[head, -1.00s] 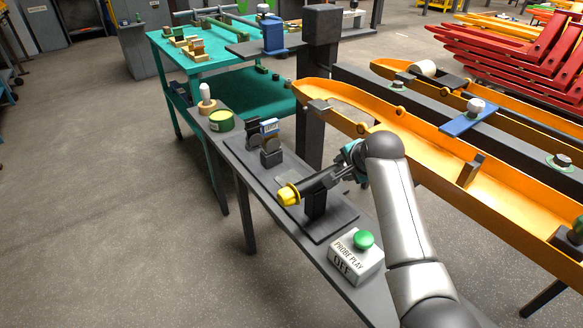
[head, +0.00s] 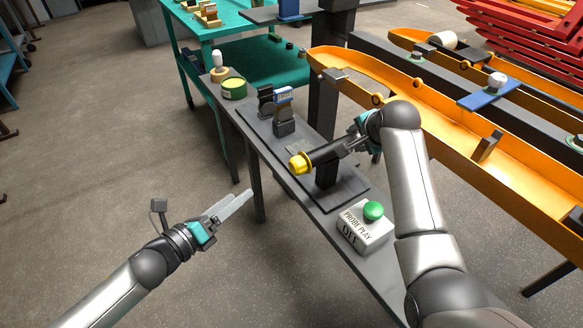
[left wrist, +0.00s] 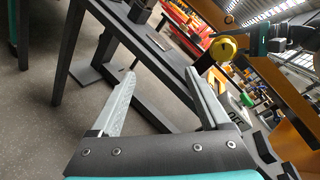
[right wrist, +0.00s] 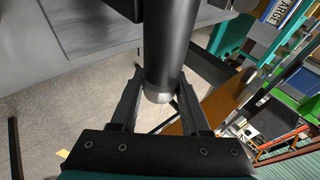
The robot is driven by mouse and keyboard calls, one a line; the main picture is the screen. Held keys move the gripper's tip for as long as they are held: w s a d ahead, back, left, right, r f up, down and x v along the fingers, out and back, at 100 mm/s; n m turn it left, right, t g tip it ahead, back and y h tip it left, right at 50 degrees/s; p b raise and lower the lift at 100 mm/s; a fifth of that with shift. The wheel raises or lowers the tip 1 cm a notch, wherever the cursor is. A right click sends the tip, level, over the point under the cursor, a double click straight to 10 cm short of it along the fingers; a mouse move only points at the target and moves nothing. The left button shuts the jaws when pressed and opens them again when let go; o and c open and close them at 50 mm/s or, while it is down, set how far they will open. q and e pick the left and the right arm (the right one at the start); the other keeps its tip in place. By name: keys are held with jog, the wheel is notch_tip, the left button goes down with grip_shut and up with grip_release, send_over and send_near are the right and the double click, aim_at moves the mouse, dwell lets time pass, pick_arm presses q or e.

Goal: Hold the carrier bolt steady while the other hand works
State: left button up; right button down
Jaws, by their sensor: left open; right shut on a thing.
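The carrier bolt (head: 328,155) is a black cylinder with a yellow end cap. It lies roughly level over a short black stand (head: 326,175) on the narrow grey bench. My right gripper (head: 352,146) is shut on its end away from the cap. In the right wrist view the black shaft (right wrist: 168,45) runs between both fingers. My left gripper (head: 240,200) is open and empty, left of the bench and apart from the bolt. In the left wrist view the yellow cap (left wrist: 222,48) shows beyond the right finger.
A white box with a green button (head: 373,211) stands near the stand. Black holders (head: 284,115) and a green tin (head: 233,88) sit farther along the bench (head: 322,221). Orange beams (head: 470,135) lie to the right.

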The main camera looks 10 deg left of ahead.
aim_at(292, 169)
pick_arm(q)
jog(key=s+d+r+m+g+h, duration=0.25)
jog(key=r+m+h, duration=0.35)
jog(key=m, duration=0.7)
jog(key=shift+r+x, duration=0.2)
jog(key=shift+x, duration=6.1)
jog(key=shift+d, duration=0.1)
jog(key=shift+c, duration=0.3)
grip_shut()
